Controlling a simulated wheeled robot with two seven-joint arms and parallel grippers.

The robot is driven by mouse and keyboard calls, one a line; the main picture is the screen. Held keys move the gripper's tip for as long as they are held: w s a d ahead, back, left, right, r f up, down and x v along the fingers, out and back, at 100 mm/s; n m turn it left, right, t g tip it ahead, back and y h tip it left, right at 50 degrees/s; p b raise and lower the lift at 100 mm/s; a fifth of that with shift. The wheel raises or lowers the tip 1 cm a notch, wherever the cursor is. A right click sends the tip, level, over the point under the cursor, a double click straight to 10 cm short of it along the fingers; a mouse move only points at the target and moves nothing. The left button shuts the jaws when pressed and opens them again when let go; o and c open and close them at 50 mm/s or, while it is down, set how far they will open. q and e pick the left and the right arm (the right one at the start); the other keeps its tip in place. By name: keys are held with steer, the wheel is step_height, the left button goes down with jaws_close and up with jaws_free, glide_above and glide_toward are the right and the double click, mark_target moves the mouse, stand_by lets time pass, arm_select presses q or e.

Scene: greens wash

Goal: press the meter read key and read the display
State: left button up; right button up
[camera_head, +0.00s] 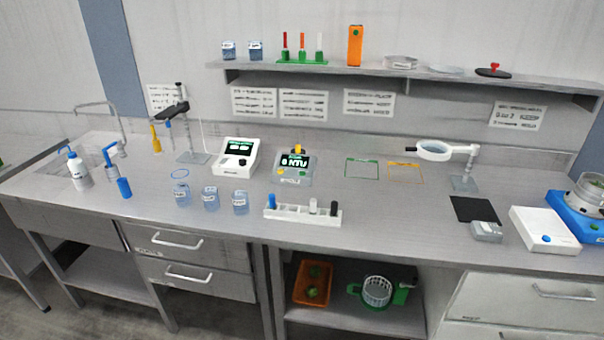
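The grey turbidity meter (292,176) stands on the bench near its middle. Its dark display (295,161) is lit and shows pale characters that look like "0 NTU", with a smaller line above that I cannot read. A small yellow spot (280,182) is on its front panel; the key labels are too small to read. A yellow and black part (297,149) sits at its top. A white meter (236,157) with a dark green-lettered display stands just left of it. Neither of my grippers is in view.
A white rack (302,215) with a few vials stands in front of the meter. Several labelled jars (210,199) stand front left. Green (361,167) and orange outlines mark the bench at right. A magnifier (434,151) stands further right. A shelf (420,77) runs above.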

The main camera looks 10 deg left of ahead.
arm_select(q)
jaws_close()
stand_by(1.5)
